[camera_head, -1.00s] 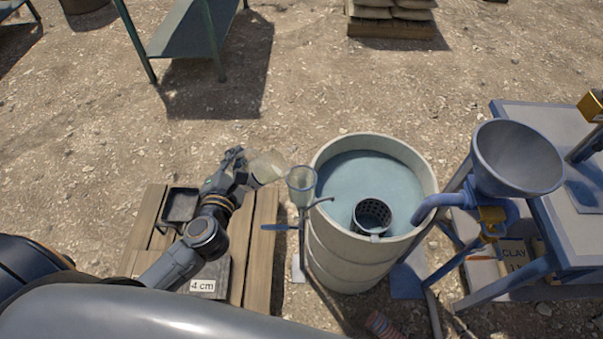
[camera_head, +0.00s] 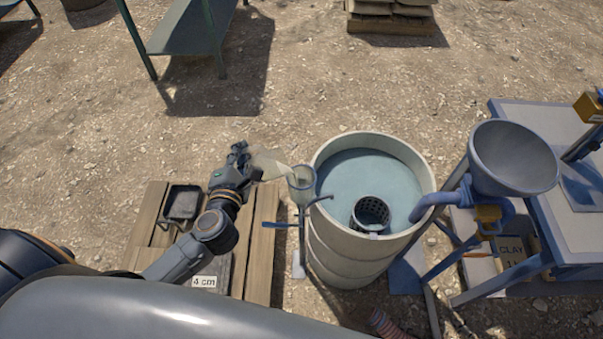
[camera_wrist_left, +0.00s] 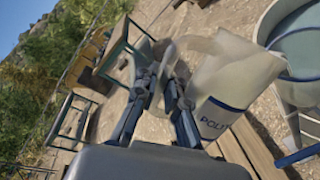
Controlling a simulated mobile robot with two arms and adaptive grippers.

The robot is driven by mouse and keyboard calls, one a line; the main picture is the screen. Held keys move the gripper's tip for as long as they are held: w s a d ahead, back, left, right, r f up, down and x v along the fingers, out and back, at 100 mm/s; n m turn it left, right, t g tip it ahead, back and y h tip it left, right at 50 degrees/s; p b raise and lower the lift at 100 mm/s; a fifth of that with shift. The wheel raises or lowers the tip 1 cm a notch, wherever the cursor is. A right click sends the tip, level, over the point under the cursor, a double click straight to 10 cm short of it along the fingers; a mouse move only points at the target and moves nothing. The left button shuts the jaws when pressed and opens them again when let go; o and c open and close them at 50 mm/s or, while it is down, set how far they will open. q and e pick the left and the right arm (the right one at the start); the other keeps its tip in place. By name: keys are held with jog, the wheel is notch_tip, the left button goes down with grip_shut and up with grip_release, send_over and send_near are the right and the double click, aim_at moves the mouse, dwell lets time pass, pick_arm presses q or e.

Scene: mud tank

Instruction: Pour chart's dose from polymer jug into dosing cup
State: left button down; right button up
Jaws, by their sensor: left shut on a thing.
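My left gripper (camera_head: 240,160) is shut on the translucent polymer jug (camera_head: 268,164). The jug is tipped to the right, its mouth beside the rim of the clear dosing cup (camera_head: 301,186). A pale stream or spout seems to reach the cup; I cannot tell which. The cup stands at the left rim of the mud tank (camera_head: 329,250). In the left wrist view the jug (camera_wrist_left: 228,85) shows a blue-lettered label, partly cut off, and my left gripper (camera_wrist_left: 166,88) is at its handle. The cup's fill level is too small to read. My right gripper is not in view.
The tank holds grey-blue liquid and a perforated basket (camera_head: 371,213). A funnel (camera_head: 513,157) on a blue pipe stands at the right, by a table (camera_head: 574,220). A wooden pallet (camera_head: 262,240) with a black tray (camera_head: 182,203) and a "4 cm" label (camera_head: 204,282) lies at the left.

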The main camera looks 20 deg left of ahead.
pick_arm(q)
jog(key=shift+w+d+r+m+p, duration=0.15)
jog(key=shift+d+r+m+p, duration=0.15)
jog(key=shift+r, duration=0.1)
dwell(2.2)
jog(key=a+f+n+b, duration=0.1)
jog(key=f+b, duration=0.1)
jog(key=f+n+b, duration=0.1)
jog(key=f+b, duration=0.1)
jog(key=s+a+f+n+b, duration=0.1)
jog(key=f+n+b, duration=0.1)
jog(key=shift+a+f+h+b, duration=0.25)
jog(key=shift+a+h+b, duration=0.05)
jog(key=shift+a+r+n+t, duration=0.2)
jog(key=shift+n+t, duration=0.1)
jog(key=shift+t, duration=0.1)
jog(key=shift+s+a+f+n+h+b, duration=0.15)
jog(key=shift+f+n+h+b, duration=0.15)
jog(key=shift+f+b, duration=0.35)
jog(key=shift+a+r, duration=0.2)
